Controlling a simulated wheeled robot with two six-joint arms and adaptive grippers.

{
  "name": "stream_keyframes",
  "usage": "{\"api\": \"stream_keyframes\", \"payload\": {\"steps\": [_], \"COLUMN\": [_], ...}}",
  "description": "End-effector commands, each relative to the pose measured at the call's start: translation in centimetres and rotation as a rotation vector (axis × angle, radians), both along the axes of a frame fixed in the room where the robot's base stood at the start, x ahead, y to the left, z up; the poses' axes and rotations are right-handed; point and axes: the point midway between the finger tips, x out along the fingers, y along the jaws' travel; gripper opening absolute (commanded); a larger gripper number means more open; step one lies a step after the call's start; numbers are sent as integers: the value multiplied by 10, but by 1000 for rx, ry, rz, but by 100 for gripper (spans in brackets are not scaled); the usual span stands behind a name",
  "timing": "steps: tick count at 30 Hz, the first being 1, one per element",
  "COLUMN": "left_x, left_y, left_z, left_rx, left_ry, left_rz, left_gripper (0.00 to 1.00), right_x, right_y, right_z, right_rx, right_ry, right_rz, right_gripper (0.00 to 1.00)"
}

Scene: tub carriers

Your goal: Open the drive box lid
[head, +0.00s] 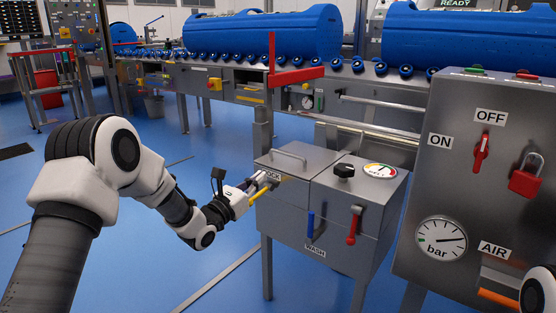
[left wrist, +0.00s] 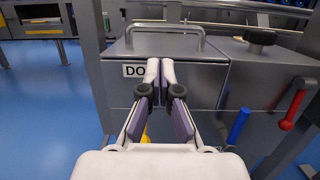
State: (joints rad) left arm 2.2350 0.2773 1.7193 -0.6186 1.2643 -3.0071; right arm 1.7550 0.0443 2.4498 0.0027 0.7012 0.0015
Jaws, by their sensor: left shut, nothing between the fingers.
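A grey metal cabinet stands in the middle of the head view. Its left part has a closed flat lid (head: 299,161) with a bar handle (head: 289,155); the handle also shows in the left wrist view (left wrist: 166,27). Its right part has a black knob (head: 344,171) and a coloured dial on top. I see no label reading "drive", so I cannot tell which lid is the drive box lid. My left gripper (head: 264,179) is shut and empty by the cabinet's front left, near a label partly hidden by the fingers. In the left wrist view its fingertips (left wrist: 161,72) point below the bar handle.
A blue lever (head: 310,226) and a red lever (head: 353,226) stick out of the cabinet front. A yellow part (head: 259,192) is beside my left gripper. A control panel (head: 458,190) stands close on the right. A conveyor with blue tubs (head: 262,35) runs behind.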

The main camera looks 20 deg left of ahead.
Motion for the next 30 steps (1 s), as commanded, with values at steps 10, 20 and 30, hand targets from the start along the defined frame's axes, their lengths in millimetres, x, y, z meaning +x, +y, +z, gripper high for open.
{"api": "stream_keyframes", "payload": {"steps": [10, 20, 30], "left_x": [43, 79, 80], "left_y": [-18, -31, -31], "left_z": [3, 15, 17], "left_rx": [1, -2, -2], "left_ry": [-3, 2, 5], "left_rz": [-5, -2, -2], "left_gripper": [0, 0, 0], "right_x": [-3, -1, -1], "right_y": [1, 0, 0], "right_z": [23, 11, 13], "right_rx": [1, 0, 0], "right_ry": [8, 3, 3], "right_rz": [8, 3, 3], "right_gripper": [40, 40, 40]}}
